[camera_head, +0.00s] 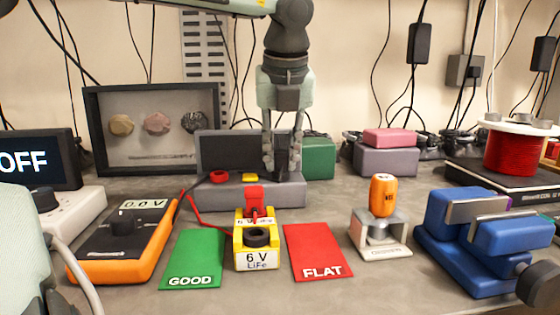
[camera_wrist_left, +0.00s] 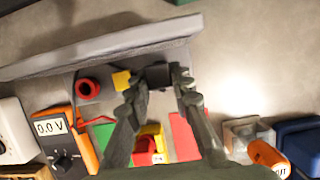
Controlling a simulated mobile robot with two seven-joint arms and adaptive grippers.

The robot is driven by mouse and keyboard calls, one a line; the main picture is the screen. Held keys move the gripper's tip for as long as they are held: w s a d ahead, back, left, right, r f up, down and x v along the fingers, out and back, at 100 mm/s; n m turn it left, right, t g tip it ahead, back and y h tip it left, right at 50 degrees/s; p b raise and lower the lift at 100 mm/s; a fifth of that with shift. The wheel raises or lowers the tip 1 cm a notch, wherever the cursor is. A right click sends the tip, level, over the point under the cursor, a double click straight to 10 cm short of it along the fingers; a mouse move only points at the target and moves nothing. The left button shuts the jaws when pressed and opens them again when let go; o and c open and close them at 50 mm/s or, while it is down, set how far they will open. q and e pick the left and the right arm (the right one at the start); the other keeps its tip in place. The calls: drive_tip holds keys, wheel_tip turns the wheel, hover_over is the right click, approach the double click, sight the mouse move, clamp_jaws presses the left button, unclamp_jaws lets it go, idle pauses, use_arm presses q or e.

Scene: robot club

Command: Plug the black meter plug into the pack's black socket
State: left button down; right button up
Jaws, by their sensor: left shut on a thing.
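My left gripper (camera_head: 282,168) comes down from above, upright, over the right end of the grey stand (camera_head: 240,193). Its fingers are shut on the black plug (camera_wrist_left: 158,76), a dark block between the fingertips in the wrist view. Whether the plug still touches the stand I cannot tell. The yellow pack (camera_head: 256,260), marked 6 V LiFe, stands in front of the stand. Its round black socket (camera_head: 257,237) faces up and looks empty. A red plug (camera_head: 255,198) with a red lead is at the pack's rear. The orange meter (camera_head: 122,240) reads 0.0 V. My right gripper is not in view.
A green GOOD card (camera_head: 196,258) and a red FLAT card (camera_head: 317,250) flank the pack. A grey stand with an orange tool (camera_head: 382,196) and a blue vise (camera_head: 470,250) are at right. A red ring (camera_head: 218,177) and yellow block (camera_head: 250,178) are on the grey stand.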

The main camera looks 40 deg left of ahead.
sight(280, 150)
use_arm(q)
drive_tip(key=c, duration=2)
unclamp_jaws()
clamp_jaws()
drive_tip(key=shift+r+p, duration=0.65)
drive_tip(key=shift+r, duration=0.5)
drive_tip(key=shift+r+p, duration=0.85)
drive_tip(key=shift+r, duration=0.85)
